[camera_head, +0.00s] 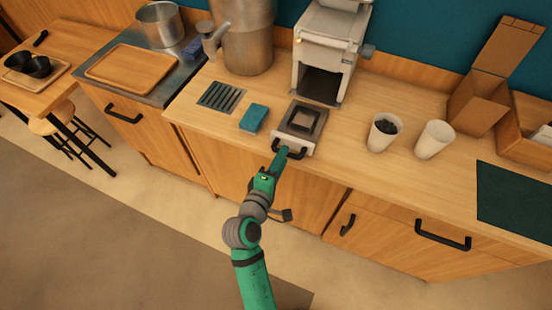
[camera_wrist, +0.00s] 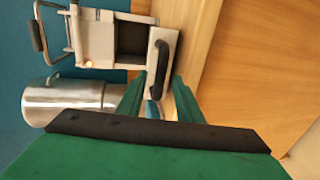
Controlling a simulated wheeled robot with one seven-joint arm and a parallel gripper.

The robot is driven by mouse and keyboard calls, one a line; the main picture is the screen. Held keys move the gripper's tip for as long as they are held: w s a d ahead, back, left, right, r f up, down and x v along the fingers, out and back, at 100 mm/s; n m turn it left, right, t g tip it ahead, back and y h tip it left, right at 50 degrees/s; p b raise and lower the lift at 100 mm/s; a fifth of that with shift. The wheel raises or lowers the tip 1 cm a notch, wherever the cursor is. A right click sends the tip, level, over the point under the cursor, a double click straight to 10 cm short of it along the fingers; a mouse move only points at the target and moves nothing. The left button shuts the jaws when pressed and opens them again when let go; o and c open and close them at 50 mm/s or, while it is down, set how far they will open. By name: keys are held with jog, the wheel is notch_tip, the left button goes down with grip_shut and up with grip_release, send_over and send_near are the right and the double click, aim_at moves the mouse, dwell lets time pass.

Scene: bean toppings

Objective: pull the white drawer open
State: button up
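The white drawer (camera_head: 306,145) stands out at the front of the white machine (camera_head: 325,40), over the counter's front edge. Its dark inside shows from above, with a brownish square in it. The drawer's black handle (camera_head: 296,154) is on its front face. In the wrist view the drawer (camera_wrist: 161,37) and its handle (camera_wrist: 161,70) are just ahead of my gripper (camera_wrist: 158,85). My gripper's green fingers are apart, one on each side of the handle's lower end. In the head view my gripper (camera_head: 281,158) is at the handle's left end; contact is unclear.
A blue sponge (camera_head: 254,117) and a drain grate (camera_head: 221,97) lie left of the drawer. Two white cups (camera_head: 384,132) (camera_head: 434,139) stand to the right, near cardboard boxes (camera_head: 478,100). Cabinet handles (camera_head: 442,235) (camera_head: 348,225) stick out below the counter.

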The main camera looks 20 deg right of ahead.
jog(key=v, duration=1)
jog(key=shift+s+a, duration=0.15)
jog(key=shift+a, duration=0.05)
jog(key=s+a+f+m+t+y, duration=0.1)
jog(key=s+a+f+m+y, duration=0.2)
jog(key=s+a+f+y, duration=0.65)
jog(key=s+d+r+m+t, duration=0.1)
jog(key=s+r+m, duration=0.1)
jog(key=s, duration=0.4)
jog(key=s+d+r+m+t, duration=0.1)
jog(key=s+r+m, duration=0.1)
jog(key=s+m, duration=0.3)
jog(key=shift+s+d+m, duration=0.3)
jog(key=shift+s+d, duration=0.1)
jog(key=shift+s, duration=0.8)
